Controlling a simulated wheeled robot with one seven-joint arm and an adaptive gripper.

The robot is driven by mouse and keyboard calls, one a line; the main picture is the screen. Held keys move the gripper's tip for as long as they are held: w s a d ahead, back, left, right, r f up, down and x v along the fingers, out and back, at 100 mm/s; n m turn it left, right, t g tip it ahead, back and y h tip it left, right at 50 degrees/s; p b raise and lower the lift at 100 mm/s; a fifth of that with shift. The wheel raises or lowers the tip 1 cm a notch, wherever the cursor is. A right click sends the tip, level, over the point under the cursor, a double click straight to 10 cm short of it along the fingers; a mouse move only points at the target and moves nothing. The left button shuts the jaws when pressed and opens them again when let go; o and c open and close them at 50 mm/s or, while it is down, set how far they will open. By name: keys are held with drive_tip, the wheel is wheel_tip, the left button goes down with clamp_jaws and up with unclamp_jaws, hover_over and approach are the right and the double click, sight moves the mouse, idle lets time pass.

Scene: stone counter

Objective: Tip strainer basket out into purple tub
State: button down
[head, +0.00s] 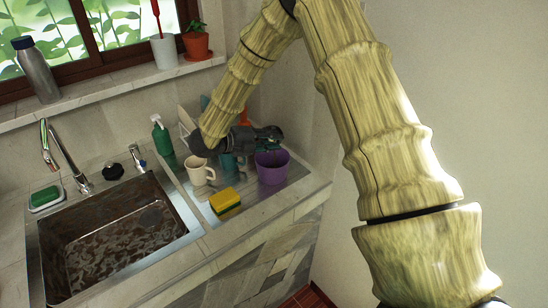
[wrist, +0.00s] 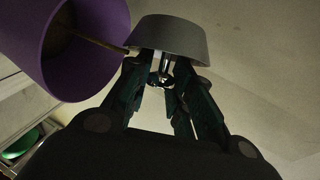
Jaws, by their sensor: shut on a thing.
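The purple tub (head: 271,172) stands on the ribbed drainboard to the right of the sink. In the wrist view the tub (wrist: 98,70) fills the upper left, its inside dark. My gripper (wrist: 163,78) is shut on the strainer basket (wrist: 172,38), a grey, flared cup, by the small metal post at its middle. The basket looks slightly tilted and is beside the tub's rim; whether they touch is unclear. In the head view my gripper (head: 266,138) is just behind and above the tub, and the basket is hard to make out there. The basket's contents are hidden.
A cream mug (head: 200,172) and a teal mug (head: 228,164) stand left of the tub. A yellow sponge (head: 224,201) lies in front. The wall is close on the right.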

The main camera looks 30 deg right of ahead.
drive_tip(key=shift+s+a+f+b, duration=0.1)
drive_tip(key=shift+s+a+b, duration=0.05)
drive_tip(key=shift+s+b, duration=0.15)
drive_tip(key=shift+s+a+f+m+t+h+b, duration=0.2)
drive_tip(key=shift+m+b, duration=0.35)
drive_tip(key=shift+b, duration=0.55)
drive_tip(key=shift+s+f+m+t+h+b, duration=0.1)
drive_tip(key=shift+s+m+t+h+b, duration=0.3)
drive_tip(key=shift+b, duration=0.75)
drive_tip(key=shift+a+f+m+t+h+b, duration=0.1)
drive_tip(key=shift+m+h+b, duration=0.1)
drive_tip(key=shift+m+b, duration=0.7)
